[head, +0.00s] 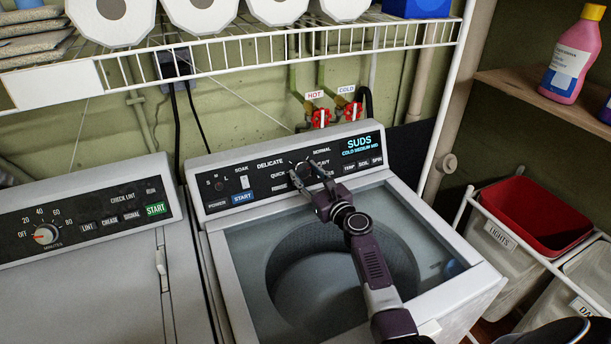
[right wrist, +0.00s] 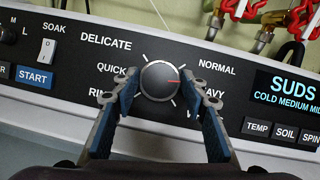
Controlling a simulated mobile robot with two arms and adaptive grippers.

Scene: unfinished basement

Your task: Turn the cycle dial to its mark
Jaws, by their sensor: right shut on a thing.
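The cycle dial (right wrist: 160,81) is a round grey knob on the washer's black control panel (head: 230,195). In the right wrist view its red pointer line points right, between NORMAL at the upper right and the partly hidden HEAVY label at the lower right. White ticks ring the dial. DELICATE, QUICK and a partly covered label stand to its left. My right gripper (head: 311,175) reaches over the washer's lid and is shut on the dial, one finger on each side; these fingers also show in the right wrist view (right wrist: 156,93). My left gripper is not in view.
The panel's lit display (head: 360,146) reads SUDS, COLD MEDIUM MID. Red HOT and COLD valves (head: 321,118) stand behind the panel. A wire shelf (head: 260,43) with paper rolls hangs above. A dryer (head: 90,270) stands left; laundry bins (head: 505,245) stand right.

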